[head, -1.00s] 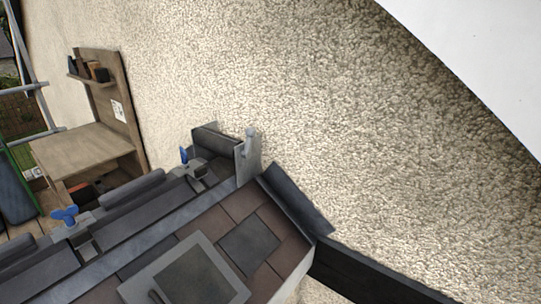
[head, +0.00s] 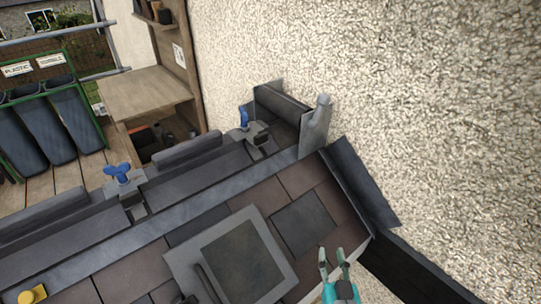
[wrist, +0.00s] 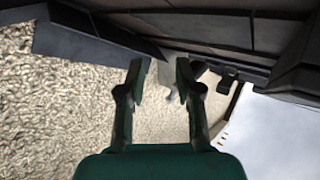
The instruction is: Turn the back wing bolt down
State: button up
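Two blue wing bolts stand on grey clamps along the roof's upper edge in the head view. One wing bolt (head: 244,118) is farther off, near the rough wall, and is seen nearly edge-on and upright. The other wing bolt (head: 121,174) is nearer and to the left, with its wings spread. My gripper (head: 332,255) is at the bottom right of the head view, over the roof's lower right corner, well apart from both bolts. In the wrist view my gripper (wrist: 160,72) is open with nothing between its fingers. No blue bolt is seen in the wrist view.
A roof window (head: 247,262) lies among brown tiles. A grey upright bracket (head: 316,125) stands beside the far bolt, close to the rough wall (head: 430,120). A wooden shelf bench (head: 150,93) and dark bins (head: 75,115) are behind. A yellow knob (head: 32,295) shows at lower left.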

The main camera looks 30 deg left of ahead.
jog(key=w+a+r+n+g+y, duration=0.1)
jog(key=w+a+r, duration=0.2)
jog(key=a+r, duration=0.3)
jog(key=w+a+r+n+y, duration=0.1)
jog(key=w+a+r+y, duration=0.15)
jog(key=a+r, duration=0.35)
jog(key=n+g+y, duration=0.2)
jog(key=n, duration=0.1)
send_near(246, 116)
jog(key=x, duration=1.2)
jog(key=shift+w+a, duration=0.3)
grip_shut()
